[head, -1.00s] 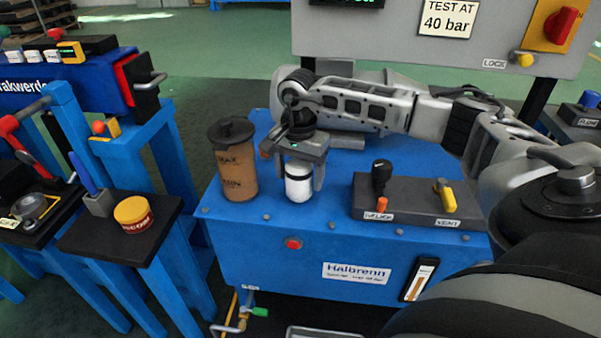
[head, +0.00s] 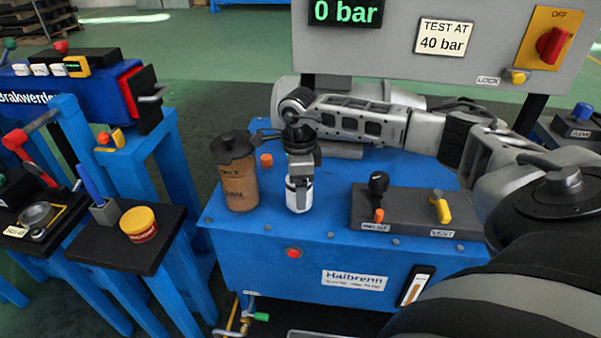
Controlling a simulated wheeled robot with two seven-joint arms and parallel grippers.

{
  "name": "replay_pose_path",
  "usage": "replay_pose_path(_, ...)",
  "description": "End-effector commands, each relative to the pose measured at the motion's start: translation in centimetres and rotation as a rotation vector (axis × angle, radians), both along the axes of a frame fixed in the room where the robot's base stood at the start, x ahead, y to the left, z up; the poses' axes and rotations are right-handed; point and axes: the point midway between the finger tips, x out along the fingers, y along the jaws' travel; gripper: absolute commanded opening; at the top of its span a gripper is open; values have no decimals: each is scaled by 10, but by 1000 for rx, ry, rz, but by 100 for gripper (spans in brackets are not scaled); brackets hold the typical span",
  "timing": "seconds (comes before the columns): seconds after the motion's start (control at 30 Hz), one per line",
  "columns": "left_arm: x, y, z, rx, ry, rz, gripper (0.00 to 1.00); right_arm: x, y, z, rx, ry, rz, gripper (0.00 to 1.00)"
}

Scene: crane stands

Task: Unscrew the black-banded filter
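The filter (head: 291,202) is a small white canister standing upright on the blue bench top. A black band showed near its top one second ago; the gripper now covers most of that area. My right gripper (head: 299,192) comes down on the filter from above. One finger lies over the filter's front face; the other is hidden behind it. I cannot tell whether the fingers press on the filter or stand slightly apart from it. My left gripper is not in view.
A brown reservoir (head: 240,186) with a black cap stands close left of the filter. A dark block with a black knob (head: 378,182) and yellow lever (head: 440,206) is to the right. The panel display (head: 345,11) reads 0 bar. A yellow tub (head: 139,224) sits on the left shelf.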

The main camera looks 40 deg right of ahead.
Motion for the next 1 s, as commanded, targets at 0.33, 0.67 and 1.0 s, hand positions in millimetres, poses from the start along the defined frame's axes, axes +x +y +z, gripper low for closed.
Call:
replay_pose_path(0.33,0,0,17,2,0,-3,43,0,0,1,1,1,-401,72)
replay_pose_path(0.67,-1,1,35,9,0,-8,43,0,1,2,1,2,-806,72)
replay_pose_path(1.0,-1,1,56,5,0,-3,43,0,1,3,1,3,-1188,72)
